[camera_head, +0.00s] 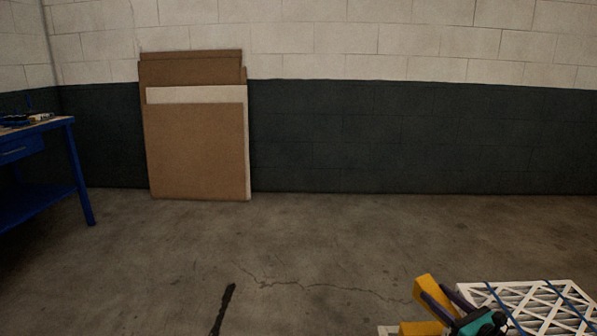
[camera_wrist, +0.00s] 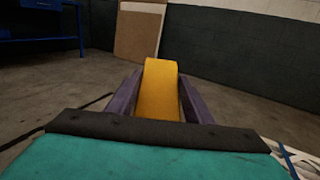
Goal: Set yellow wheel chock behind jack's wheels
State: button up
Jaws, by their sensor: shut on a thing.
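The yellow wheel chock (camera_head: 427,288) is between the purple fingers of my gripper (camera_head: 437,302) at the lower right of the head view. In the wrist view, the chock (camera_wrist: 159,90) stands up between the two fingers of my gripper (camera_wrist: 160,102), which is shut on it. The chock's lower part is hidden by my gripper body. Another yellow patch shows at the bottom edge of the head view; I cannot tell whether it is part of the chock. No jack or jack wheels can be made out in either view.
A white lattice-faced filter stack (camera_head: 535,298) with blue straps is right beside my gripper. A thin dark object (camera_head: 224,308) rises from the bottom edge. Cardboard sheets (camera_head: 195,150) lean on the wall; a blue workbench (camera_head: 40,160) stands left.

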jog(key=w+a+r+n+g+y, duration=0.1)
jog(key=a+r+n+g+y, duration=0.25)
jog(key=a, duration=0.85)
jog(key=w+a+r+n+g+y, duration=0.2)
jog(key=a+r+n+y, duration=0.15)
jog(key=a, duration=0.95)
notch_tip(320, 180, up, 16)
jog(key=p, duration=2.4)
jog(key=shift+s+r+m+y, duration=0.25)
jog(key=shift+s+m+y, duration=0.05)
jog(key=shift+s+y, duration=0.15)
jog(key=shift+d+g, duration=0.1)
jog(key=shift+g, duration=0.15)
jog(key=shift+r, duration=0.15)
notch_tip(320, 180, up, 17)
jog(key=p, duration=1.7)
